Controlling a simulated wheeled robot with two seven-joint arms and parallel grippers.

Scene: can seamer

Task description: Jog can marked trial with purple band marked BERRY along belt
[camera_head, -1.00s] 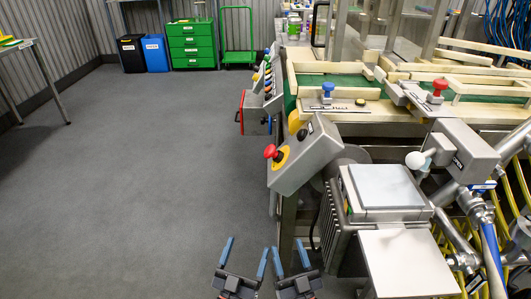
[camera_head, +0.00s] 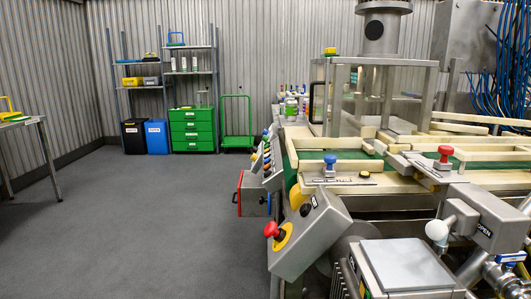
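The green belt (camera_head: 335,154) runs between pale rails on the machine at the right. I cannot make out a can with a purple band marked BERRY on it. Several small bottles or cans (camera_head: 291,106) stand behind the belt's left end, too small to read. Neither of my grippers is in view.
A control box with a red button (camera_head: 271,229) juts out at the machine's near left corner. Green drawers (camera_head: 192,130) and a green cart (camera_head: 236,123) stand at the back. The left floor is clear.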

